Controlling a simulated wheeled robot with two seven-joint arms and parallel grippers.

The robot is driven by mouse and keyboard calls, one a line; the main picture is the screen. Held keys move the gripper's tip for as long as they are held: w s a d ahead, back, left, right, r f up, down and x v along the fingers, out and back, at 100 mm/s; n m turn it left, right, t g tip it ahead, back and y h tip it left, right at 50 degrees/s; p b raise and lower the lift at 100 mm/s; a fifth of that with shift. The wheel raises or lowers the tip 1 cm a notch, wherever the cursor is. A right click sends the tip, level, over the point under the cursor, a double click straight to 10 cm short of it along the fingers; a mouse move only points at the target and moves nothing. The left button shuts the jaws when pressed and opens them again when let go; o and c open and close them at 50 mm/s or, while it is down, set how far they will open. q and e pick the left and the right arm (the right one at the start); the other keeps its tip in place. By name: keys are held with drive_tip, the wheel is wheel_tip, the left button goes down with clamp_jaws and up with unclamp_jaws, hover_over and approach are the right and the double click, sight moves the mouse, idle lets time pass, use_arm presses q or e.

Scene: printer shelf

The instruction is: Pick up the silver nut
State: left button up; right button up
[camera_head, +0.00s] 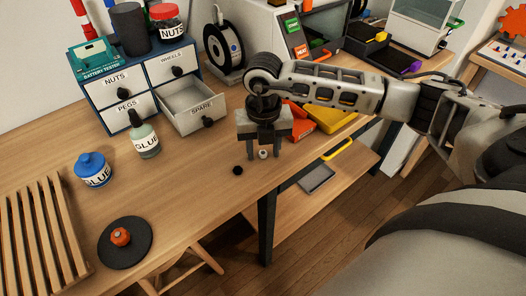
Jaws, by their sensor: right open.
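A small silver nut (263,154) is on the wooden table near its right front edge. My right gripper (264,151) points down over it, its fingers open on either side of the nut. I cannot tell from this view how far down the fingertips reach around it. A small black round piece (238,170) lies on the table to the left of the gripper. My left gripper is not in view.
The spare drawer (193,108) stands open, left of my gripper. Orange and yellow boxes (337,118) lie behind it. The middle front of the table is clear.

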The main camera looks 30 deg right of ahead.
sight(263, 154)
clamp_jaws()
drive_tip(key=shift+r, duration=0.1)
drive_tip(key=shift+r, duration=0.4)
wheel_tip(263, 154, up, 2)
drive_tip(key=shift+r+b, duration=0.15)
drive_tip(key=shift+b, duration=0.4)
drive_tip(key=s+a+r, duration=0.7)
drive_tip(key=s+r, duration=0.2)
drive_tip(key=s, duration=0.3)
drive_tip(key=shift+a+r+b, duration=0.15)
drive_tip(key=shift+r+b, duration=0.25)
drive_tip(key=shift+b, duration=0.05)
